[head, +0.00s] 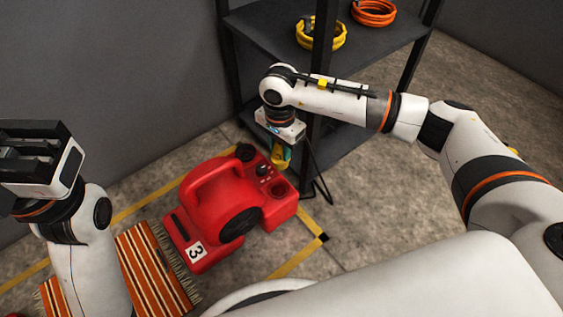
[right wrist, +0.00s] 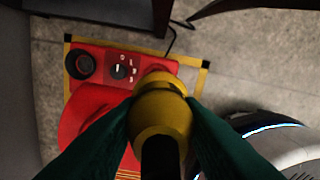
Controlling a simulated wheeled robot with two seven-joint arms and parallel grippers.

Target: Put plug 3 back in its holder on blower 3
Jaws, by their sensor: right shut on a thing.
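The red blower (head: 225,205) with a "3" label stands on the floor.
A dark shelf (head: 270,38) stands behind, with a yellow coil (head: 320,33) and an orange coil (head: 373,12). Its upright is close beside my right gripper. A black cord (head: 318,178) hangs near the blower. A striped rug (head: 140,262) lies at left. Yellow tape (head: 298,258) marks the floor.

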